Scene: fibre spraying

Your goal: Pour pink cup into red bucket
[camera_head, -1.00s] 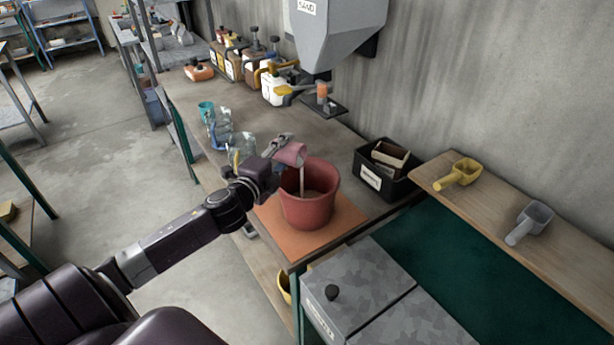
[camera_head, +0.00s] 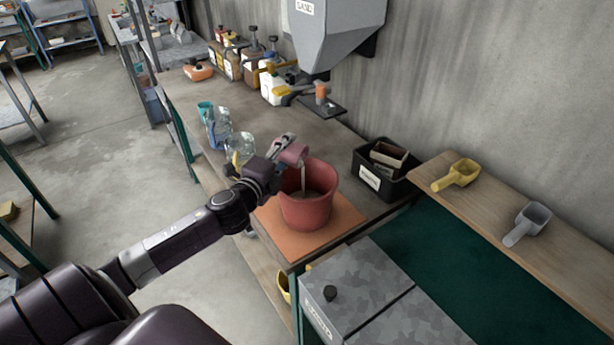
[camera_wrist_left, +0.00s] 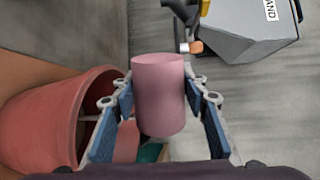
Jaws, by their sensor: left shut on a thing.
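The pink cup (camera_head: 292,154) is held by my left gripper (camera_head: 281,148) above the left rim of the red bucket. The cup is tilted, and a pale stream falls from it into the bucket. The red bucket (camera_head: 306,208) stands upright on an orange mat (camera_head: 344,222); greyish contents show inside. In the left wrist view the cup (camera_wrist_left: 158,95) sits between the blue-padded fingers, and the bucket (camera_wrist_left: 48,125) is at the left. My right gripper is not in view.
Clear jugs (camera_head: 240,148) stand left of the gripper. A black bin (camera_head: 372,180) is right of the bucket. A grey hopper (camera_head: 332,32) hangs over the back. Yellow (camera_head: 456,175) and grey (camera_head: 528,222) scoops lie on the right shelf.

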